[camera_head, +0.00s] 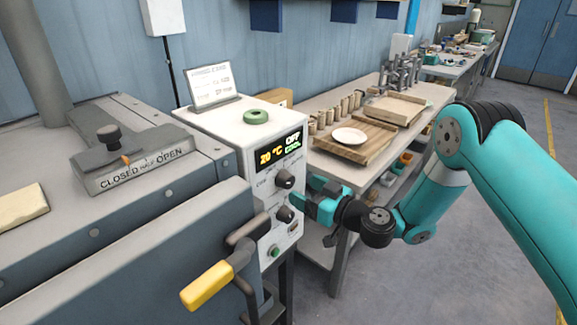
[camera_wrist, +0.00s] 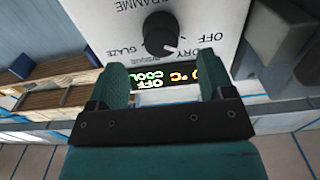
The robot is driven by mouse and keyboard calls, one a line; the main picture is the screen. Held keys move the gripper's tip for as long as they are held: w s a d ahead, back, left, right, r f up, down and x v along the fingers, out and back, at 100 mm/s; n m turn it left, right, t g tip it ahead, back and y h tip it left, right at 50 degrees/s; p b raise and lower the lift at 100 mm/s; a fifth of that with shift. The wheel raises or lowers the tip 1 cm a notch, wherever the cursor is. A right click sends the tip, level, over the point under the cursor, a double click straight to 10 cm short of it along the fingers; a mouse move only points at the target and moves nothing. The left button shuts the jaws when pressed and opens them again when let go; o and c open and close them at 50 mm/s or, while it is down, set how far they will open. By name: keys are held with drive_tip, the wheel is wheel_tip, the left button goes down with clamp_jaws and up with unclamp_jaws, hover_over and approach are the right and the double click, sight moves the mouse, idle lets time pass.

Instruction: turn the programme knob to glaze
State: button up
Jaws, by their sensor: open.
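The programme knob (camera_head: 285,179) is the upper black dial on the white control box (camera_head: 243,135), below the display (camera_head: 278,150). The display reads 20 °C, OFF and COOL. In the wrist view the knob (camera_wrist: 160,36) appears upside down, ringed by OFF, DRY, a small blurred word and GLAZE. Its white mark points to the picture's lower right, near DRY and OFF; I cannot tell exactly which. My gripper (camera_head: 309,196) is open and empty at the panel's right. In the wrist view my gripper (camera_wrist: 162,80) has its fingers apart, short of the knob, with the display between them.
A second black knob (camera_head: 285,214) and a green button (camera_head: 274,251) sit lower on the panel. A yellow-handled lever (camera_head: 207,286) juts out at the front. A green ring (camera_head: 256,117) lies on top of the box. A bench (camera_head: 345,176) with boards and a plate stands behind.

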sight(291, 183)
drive_tip(key=shift+a+r+p, duration=0.25)
drive_tip(key=shift+r+p, duration=0.05)
drive_tip(key=shift+p, duration=0.25)
drive_tip(key=x, duration=0.2)
drive_tip(key=p+x, duration=0.1)
drive_tip(key=x, duration=0.2)
drive_tip(key=shift+w+a+f, duration=0.2)
drive_tip(key=shift+w+f, duration=0.05)
drive_tip(key=shift+f, duration=0.1)
drive_tip(key=shift+c, duration=0.4)
drive_tip(key=c, duration=0.8)
drive_tip(key=shift+c, duration=0.2)
